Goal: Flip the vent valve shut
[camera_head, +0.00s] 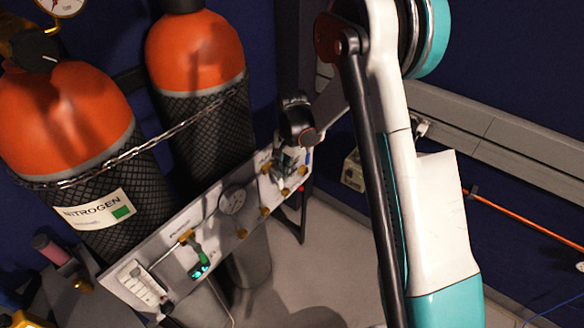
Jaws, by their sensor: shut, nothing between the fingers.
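A pale valve panel (160,258) runs diagonally in front of the gas cylinders. It carries brass fittings, a round gauge (232,199) and a green-handled valve (199,262) on its lower left half. My gripper (285,163) is at the panel's upper right end, its fingers shut and empty. It covers part of the fittings there. A small blue part (308,158) shows just right of the fingers; I cannot tell whether it is the vent valve's handle. The panel labels are too small to read surely, so the vent valve and its position are not clear. Contact with the fingers cannot be told.
Two orange-topped cylinders, one marked nitrogen (65,125) and one behind it (195,55), stand behind the panel, held by a chain (150,137). A grey rail (500,140) and an orange hose (525,228) run along the right wall.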

